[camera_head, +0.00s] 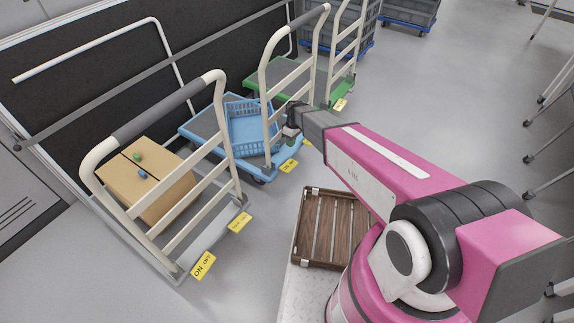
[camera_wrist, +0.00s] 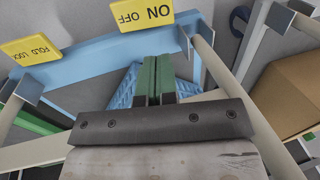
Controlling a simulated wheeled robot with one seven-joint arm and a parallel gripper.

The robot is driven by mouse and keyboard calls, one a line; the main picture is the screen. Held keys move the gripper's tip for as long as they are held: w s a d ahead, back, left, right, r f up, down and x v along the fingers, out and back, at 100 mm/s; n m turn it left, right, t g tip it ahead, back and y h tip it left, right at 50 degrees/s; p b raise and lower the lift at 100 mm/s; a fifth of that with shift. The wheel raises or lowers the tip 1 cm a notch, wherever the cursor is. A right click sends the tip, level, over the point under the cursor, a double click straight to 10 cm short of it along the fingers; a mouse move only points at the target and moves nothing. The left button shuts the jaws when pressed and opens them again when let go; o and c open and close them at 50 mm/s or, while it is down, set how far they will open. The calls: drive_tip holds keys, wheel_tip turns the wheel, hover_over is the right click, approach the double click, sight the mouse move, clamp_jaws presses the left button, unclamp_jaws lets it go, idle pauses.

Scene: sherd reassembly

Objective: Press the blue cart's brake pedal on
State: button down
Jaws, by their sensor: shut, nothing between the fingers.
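The blue cart (camera_head: 197,128) stands in the middle of the row, with its cream push handle at the right end. Its yellow ON/OFF label (camera_head: 289,166) sticks out at that end and is large in the wrist view (camera_wrist: 142,13). A yellow FOLD LOCK label (camera_wrist: 30,48) is on the same blue edge. My gripper (camera_head: 291,138) is shut and empty, pointing down beside the cart's handle end. Its green fingers (camera_wrist: 155,80) show together in the wrist view, over the blue edge.
A blue basket (camera_head: 252,124) sits on the blue cart. A grey cart (camera_head: 158,258) with a cardboard box (camera_head: 148,180) stands nearer; a green cart (camera_head: 262,78) stands beyond. A slatted wooden crate (camera_head: 322,230) lies below my arm.

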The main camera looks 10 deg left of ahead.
sight(285, 170)
drive_tip(key=x, duration=1.4)
drive_tip(key=shift+s+a+t, duration=0.1)
drive_tip(key=shift+s+t, duration=0.3)
drive_tip(key=shift+s+a+f+t+h, duration=0.1)
drive_tip(key=shift+s+f+t+h, duration=0.2)
drive_tip(key=shift+t+h, duration=0.35)
drive_tip(key=shift+s+a+f+y, duration=0.2)
drive_tip(key=shift+f+y, duration=0.05)
drive_tip(key=shift+f, duration=0.2)
